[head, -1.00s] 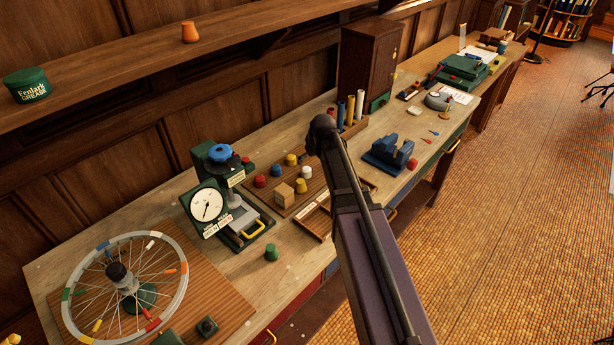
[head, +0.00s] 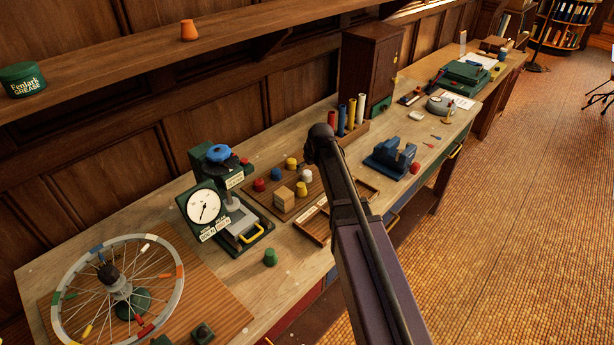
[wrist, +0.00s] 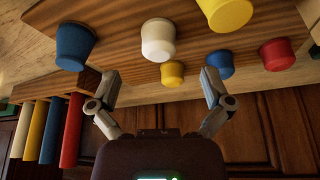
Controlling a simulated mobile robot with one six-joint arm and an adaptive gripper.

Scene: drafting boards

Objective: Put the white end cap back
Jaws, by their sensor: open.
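The white end cap (head: 307,175) stands on the slatted wooden board (head: 259,203) among coloured caps. In the wrist view the white cap (wrist: 158,38) is upright in the picture's upper middle. My gripper (wrist: 160,82) is open and empty, its two fingers spread to either side below the cap in that picture, apart from it. A yellow cap (wrist: 172,73) shows between the fingers, farther off. In the head view my arm hides the gripper's fingers. Red, blue, yellow and white tubes stand in a rack (head: 356,132); the white tube (head: 360,108) is at its right end.
A blue cap (wrist: 75,45) and a large yellow cap (wrist: 224,12) flank the white one. A blue vise-like block (head: 390,158) stands right of my arm.

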